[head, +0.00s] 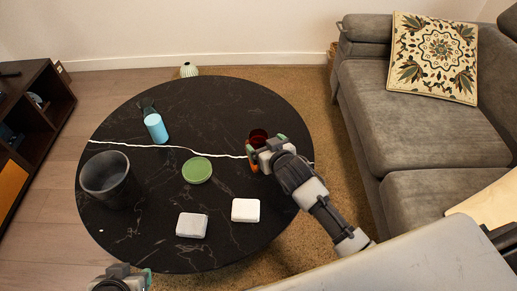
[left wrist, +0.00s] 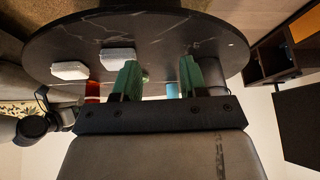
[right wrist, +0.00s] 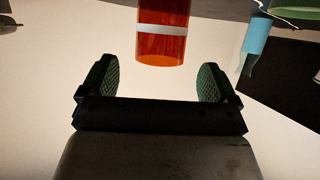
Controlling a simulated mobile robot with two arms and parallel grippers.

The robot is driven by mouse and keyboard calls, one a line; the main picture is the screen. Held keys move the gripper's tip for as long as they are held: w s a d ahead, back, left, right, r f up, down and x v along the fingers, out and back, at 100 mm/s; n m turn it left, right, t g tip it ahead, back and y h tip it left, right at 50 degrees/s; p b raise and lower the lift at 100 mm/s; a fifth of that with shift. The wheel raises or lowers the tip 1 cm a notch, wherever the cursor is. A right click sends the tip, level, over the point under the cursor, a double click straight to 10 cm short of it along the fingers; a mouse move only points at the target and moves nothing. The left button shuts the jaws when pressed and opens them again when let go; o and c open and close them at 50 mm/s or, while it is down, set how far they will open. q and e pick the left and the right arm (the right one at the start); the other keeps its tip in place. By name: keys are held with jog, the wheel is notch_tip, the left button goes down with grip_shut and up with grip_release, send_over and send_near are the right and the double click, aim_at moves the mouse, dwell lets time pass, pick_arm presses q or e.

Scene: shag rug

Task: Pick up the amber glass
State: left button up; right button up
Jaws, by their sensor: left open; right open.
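The amber glass (head: 257,134) stands on the right side of the round black table, partly hidden behind my right gripper (head: 266,147). In the right wrist view the glass (right wrist: 163,38) is orange-red with a pale band, just beyond and between the open fingers of my right gripper (right wrist: 160,80). No finger visibly touches it. My left gripper (head: 122,276) is at the bottom left of the head view, off the table's near edge. Its open, empty fingers (left wrist: 160,78) show in the left wrist view, where the glass (left wrist: 93,91) is small at the left.
The black table (head: 225,100) also holds a dark pot (head: 106,178), a blue cylinder (head: 156,128), a green round dish (head: 197,170) and two white boxes (head: 192,225) (head: 245,210). A grey sofa (head: 425,120) stands right; a dark shelf (head: 35,115) stands left.

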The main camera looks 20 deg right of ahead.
aim_at(255, 134)
jog(key=b+x, duration=0.2)
jog(key=x, duration=0.3)
jog(key=shift+w+a, duration=0.1)
jog(key=shift+w, duration=0.15)
pick_arm(q)
jog(key=w+d+r+t+h, duration=0.1)
jog(key=w+d+r+t, duration=0.1)
jog(key=w+r+t, duration=0.2)
jog(key=w+t, duration=0.2)
jog(key=w, duration=0.1)
jog(key=shift+d+r+t+h, duration=0.25)
jog(key=shift+d+t+h, duration=0.05)
jog(key=shift+d+h, duration=0.1)
jog(key=shift+w, duration=0.1)
pick_arm(e)
jog(key=c, duration=1)
jog(key=shift+c, duration=0.5)
pick_arm(q)
jog(key=shift+r, duration=0.1)
pick_arm(e)
jog(key=shift+r, duration=0.15)
